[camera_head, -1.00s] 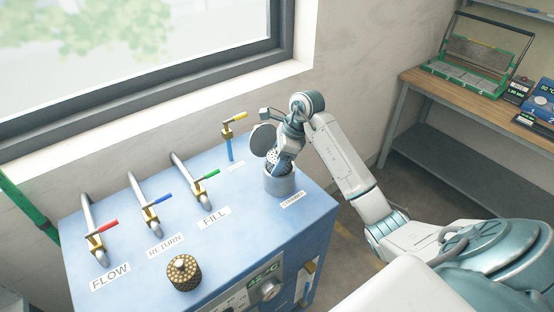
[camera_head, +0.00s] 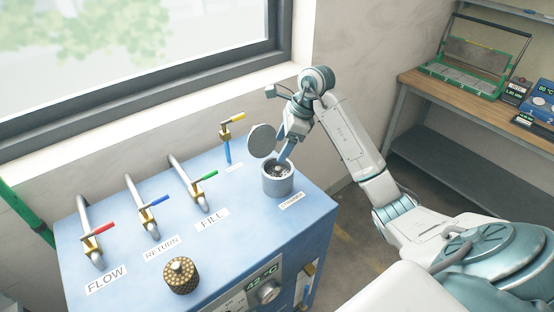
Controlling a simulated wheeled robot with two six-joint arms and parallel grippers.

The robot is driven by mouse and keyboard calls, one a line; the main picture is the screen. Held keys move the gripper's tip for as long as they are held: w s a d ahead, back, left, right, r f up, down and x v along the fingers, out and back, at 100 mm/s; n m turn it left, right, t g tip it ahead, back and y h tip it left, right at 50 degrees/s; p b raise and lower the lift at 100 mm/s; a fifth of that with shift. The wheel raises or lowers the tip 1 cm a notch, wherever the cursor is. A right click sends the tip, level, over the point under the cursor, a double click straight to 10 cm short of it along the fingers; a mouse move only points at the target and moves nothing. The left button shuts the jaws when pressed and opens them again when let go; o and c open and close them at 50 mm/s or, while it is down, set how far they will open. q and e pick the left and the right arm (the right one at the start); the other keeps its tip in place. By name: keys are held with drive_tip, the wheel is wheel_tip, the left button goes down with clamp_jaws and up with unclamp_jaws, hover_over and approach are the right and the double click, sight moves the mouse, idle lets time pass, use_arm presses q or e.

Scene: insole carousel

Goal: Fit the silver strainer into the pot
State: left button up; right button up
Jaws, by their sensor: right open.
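The pot (camera_head: 277,185) is a grey cylinder on the blue machine top, with its round lid (camera_head: 262,140) tipped up at the back left. The silver strainer (camera_head: 277,171) sits inside the pot, with only its dark, speckled top showing below the rim. My right gripper (camera_head: 285,156) is just above the pot's mouth, pointing down. It is open and apart from the strainer as far as I can see. My left gripper is out of view.
A brass, perforated cylinder (camera_head: 182,276) stands at the front of the blue machine (camera_head: 225,245). Several pipes and valves with coloured levers line the back and left, including the red-levered flow valve (camera_head: 95,240). A workbench (camera_head: 440,95) is at the far right.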

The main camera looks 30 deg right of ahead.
drive_tip(key=p+v, duration=0.2)
drive_tip(key=v, duration=0.4)
drive_tip(key=shift+r+p, duration=0.3)
drive_tip(key=shift+p, duration=0.05)
drive_tip(key=shift+d, duration=0.1)
